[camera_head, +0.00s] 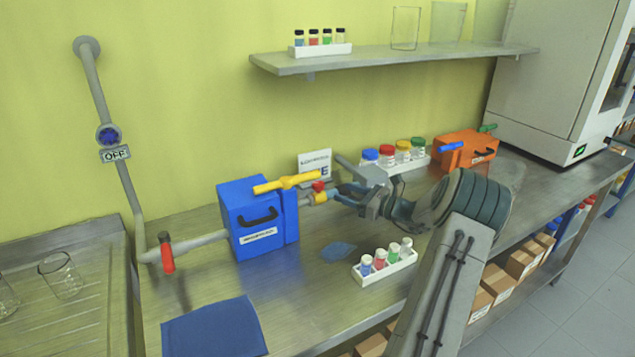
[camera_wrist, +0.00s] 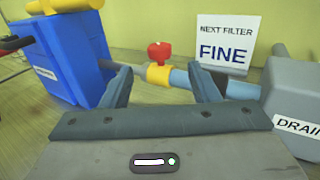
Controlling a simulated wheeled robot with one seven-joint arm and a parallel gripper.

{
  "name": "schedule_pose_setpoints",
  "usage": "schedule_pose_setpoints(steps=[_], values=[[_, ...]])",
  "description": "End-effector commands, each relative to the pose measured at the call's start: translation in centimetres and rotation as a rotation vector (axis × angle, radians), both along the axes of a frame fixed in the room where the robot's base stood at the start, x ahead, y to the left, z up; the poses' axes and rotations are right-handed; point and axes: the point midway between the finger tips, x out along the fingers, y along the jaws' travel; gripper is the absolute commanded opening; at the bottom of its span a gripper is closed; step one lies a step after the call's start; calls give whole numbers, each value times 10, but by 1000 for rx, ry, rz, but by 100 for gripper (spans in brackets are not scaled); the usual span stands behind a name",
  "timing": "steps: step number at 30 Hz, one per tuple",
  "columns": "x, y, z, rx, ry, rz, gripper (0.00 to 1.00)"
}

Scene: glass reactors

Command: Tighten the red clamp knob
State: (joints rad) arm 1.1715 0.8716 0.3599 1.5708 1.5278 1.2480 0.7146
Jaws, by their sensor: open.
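The red clamp knob (camera_head: 318,186) sits on top of a yellow clamp ring (camera_head: 320,198) on the pipe right of the blue filter box (camera_head: 250,225). In the wrist view the red knob (camera_wrist: 159,52) stands upright above the yellow ring (camera_wrist: 158,75), beyond and roughly between my fingers. My gripper (camera_wrist: 163,88) is open and empty, with its fingertips apart. In the head view my gripper (camera_head: 338,197) is just right of the clamp, level with the pipe. I cannot tell whether a fingertip touches the pipe.
A sign reading "NEXT FILTER FINE" (camera_wrist: 226,40) stands behind the pipe. A yellow lever (camera_head: 287,183) tops the blue box. A grey drain block (camera_wrist: 292,95) is at right. A white vial rack (camera_head: 385,268) stands in front on the bench. A blue cloth (camera_head: 214,328) lies front left.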

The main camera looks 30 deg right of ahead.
Motion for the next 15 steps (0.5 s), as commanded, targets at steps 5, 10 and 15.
schedule_pose_setpoints(steps=[5,10,15], values=[[37,20,2,1,0,6,55],[66,34,1,0,1,4,55],[86,44,1,-2,1,4,55]])
